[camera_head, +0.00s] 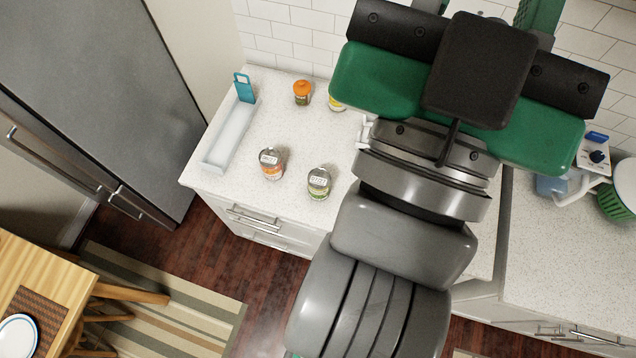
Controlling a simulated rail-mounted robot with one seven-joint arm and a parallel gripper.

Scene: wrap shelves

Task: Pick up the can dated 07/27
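Two short cans with printed pale lids stand upright on the white speckled counter (240,185). The left can (271,164) has an orange-and-white side. The right can (319,183) has a green-and-pale side. The lid printing is too small for me to read a date with certainty. My gripper (480,65), green and black, is seen from behind at the top, right of both cans and apart from them. Its fingertips are cut off or hidden, so I cannot tell whether it is open or holds anything.
A white tray (229,140) with a teal upright piece (244,88) lies at the counter's left end. An orange-lidded jar (302,92) and a partly hidden yellow-labelled container (336,104) stand behind. A green basket (613,203) and white jug (580,188) are at right.

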